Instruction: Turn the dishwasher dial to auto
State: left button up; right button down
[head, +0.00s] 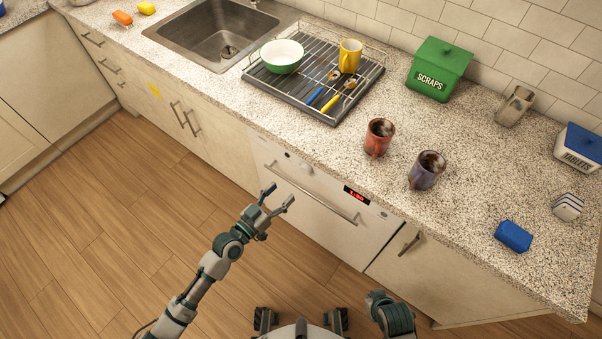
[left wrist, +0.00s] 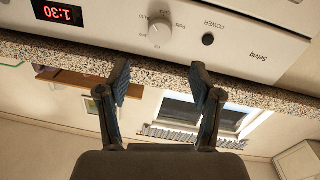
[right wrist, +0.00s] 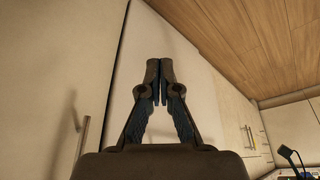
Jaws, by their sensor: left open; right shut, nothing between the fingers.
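The white dishwasher (head: 345,232) is set under the counter, with its door closed. Its round dial (left wrist: 160,32) shows in the left wrist view, with the power button (left wrist: 208,39) to its right and the red 1:30 display (left wrist: 58,12) to its left. The labels around the dial and its pointer are too small to read surely. My left gripper (head: 278,197) is open and empty in front of the upper dishwasher front. In the left wrist view its fingertips (left wrist: 159,75) are apart from the dial. My right gripper (right wrist: 159,70) is shut and empty, facing pale cabinet fronts.
The dishwasher's bar handle (head: 312,193) sticks out below the panel, close to my left gripper. The counter above holds a red mug (head: 379,137), a purple mug (head: 426,170), a dish rack (head: 335,115) and a green scraps bin (head: 438,70). The wooden floor to the left is clear.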

aim_at(303, 171)
pick_arm(q)
jog(key=x, duration=0.8)
jog(key=shift+w+d+f, duration=0.1)
jog(key=shift+w+d, duration=0.05)
jog(key=shift+w, duration=0.2)
jog(key=shift+w+d+b, duration=0.3)
jog(key=shift+w+d, duration=0.15)
jog(key=shift+w, duration=0.05)
pick_arm(e)
jog(key=shift+w+a+r+t, duration=0.1)
jog(key=shift+w+a+t, duration=0.2)
jog(key=shift+w, duration=0.35)
jog(key=shift+w+a+t, duration=0.15)
jog(key=shift+w+t, duration=0.15)
jog(key=shift+w, duration=0.3)
